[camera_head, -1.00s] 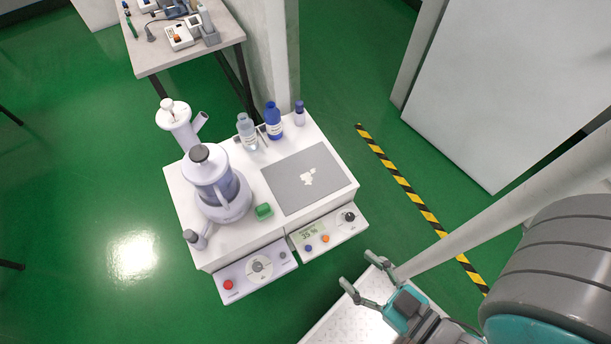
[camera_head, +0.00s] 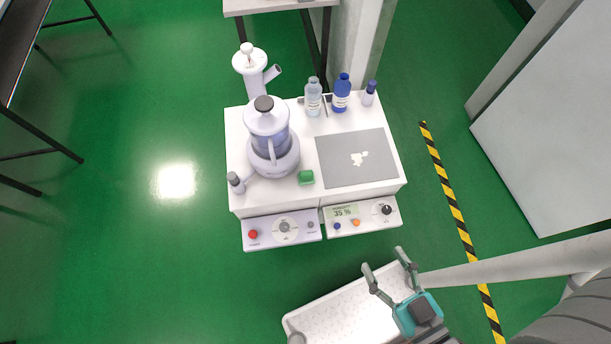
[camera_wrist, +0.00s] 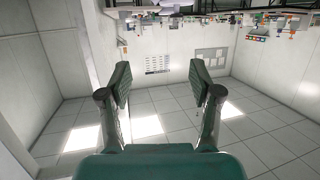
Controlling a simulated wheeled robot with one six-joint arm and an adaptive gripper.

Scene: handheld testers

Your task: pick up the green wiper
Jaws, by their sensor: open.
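The green wiper (camera_head: 306,177) is a small green block lying on the white bench top (camera_head: 240,143). It is near the front edge, between the blender-like machine and the grey mat. My gripper (camera_head: 383,257) is open and empty, in front of and below the bench to the right, well apart from the wiper. In the wrist view my gripper (camera_wrist: 160,78) shows two spread fingers with nothing between them. That view faces the room's walls and floor, and the wiper is not in it.
The machine (camera_head: 270,140) stands left of the wiper. The grey mat (camera_head: 340,170) with white scraps lies to its right. A clear bottle (camera_head: 313,98), a blue bottle (camera_head: 341,95) and a small purple-capped bottle (camera_head: 369,95) stand behind. Control panels (camera_head: 282,230) jut from the front.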

